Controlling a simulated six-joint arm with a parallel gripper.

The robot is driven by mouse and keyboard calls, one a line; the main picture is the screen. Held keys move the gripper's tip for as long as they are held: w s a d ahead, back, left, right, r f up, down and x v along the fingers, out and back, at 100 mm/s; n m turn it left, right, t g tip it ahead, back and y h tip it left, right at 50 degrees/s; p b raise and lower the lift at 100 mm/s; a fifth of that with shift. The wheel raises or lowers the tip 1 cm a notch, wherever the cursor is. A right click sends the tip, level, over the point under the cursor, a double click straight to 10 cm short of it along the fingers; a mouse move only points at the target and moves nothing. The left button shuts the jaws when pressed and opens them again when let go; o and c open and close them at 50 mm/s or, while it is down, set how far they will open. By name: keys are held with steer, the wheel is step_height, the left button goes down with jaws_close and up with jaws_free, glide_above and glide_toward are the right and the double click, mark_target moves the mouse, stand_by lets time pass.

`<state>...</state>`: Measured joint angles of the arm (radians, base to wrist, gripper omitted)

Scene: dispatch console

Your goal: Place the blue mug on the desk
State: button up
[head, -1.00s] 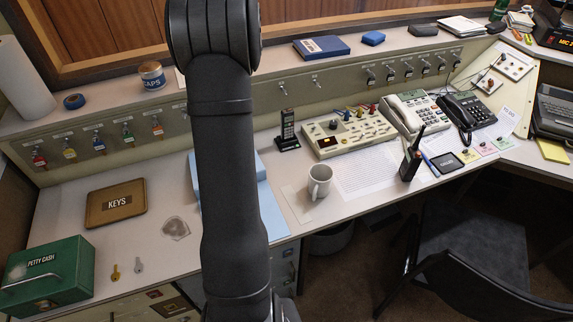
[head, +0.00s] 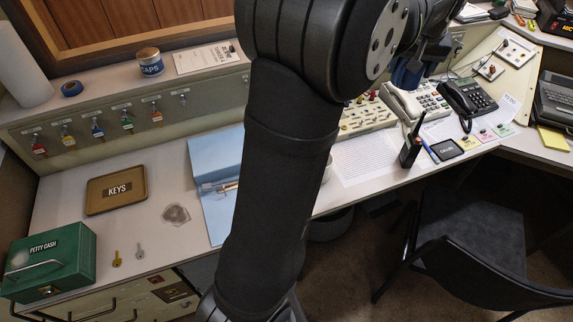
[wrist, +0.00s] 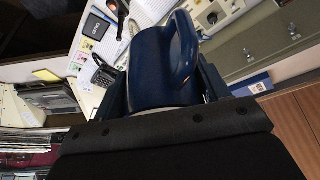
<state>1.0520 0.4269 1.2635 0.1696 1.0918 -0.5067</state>
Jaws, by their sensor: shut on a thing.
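The blue mug (wrist: 152,62) fills the middle of the wrist view, with its handle (wrist: 184,45) toward the upper right. My gripper (wrist: 163,88) is shut on it, one finger on each side. In the head view the mug (head: 406,76) shows only as a dark blue patch below my wrist, in front of the shelf and above the phones; much of it is hidden by my arm. The desk (head: 125,225) is the pale top along the wall. The mug appears held up, apart from the desk.
My arm covers the desk's middle and nearly hides a white mug (head: 327,170). A radio (head: 411,148), a cream phone (head: 414,100) and a black phone (head: 468,100) stand on the right. A keys tray (head: 117,190) and green cash box (head: 50,262) stand left. Bare desk lies between tray and blue folder (head: 217,165).

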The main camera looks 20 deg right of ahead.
steer(key=s+d+m, duration=0.2)
steer(key=s, duration=0.5)
step_height(320, 180, down, 23)
steer(key=w+f, duration=0.2)
steer(key=w, duration=0.1)
steer(key=w+f, duration=0.2)
steer(key=w, duration=0.2)
steer(key=w+a+f, duration=0.1)
steer(key=w+f, duration=0.2)
steer(key=w, duration=0.1)
steer(key=shift+w, duration=0.15)
steer(key=shift+f, duration=2.05)
steer(key=shift+f, duration=0.2)
steer(key=o, duration=1.1)
steer(key=shift+a, duration=0.1)
steer(key=shift+o, duration=0.2)
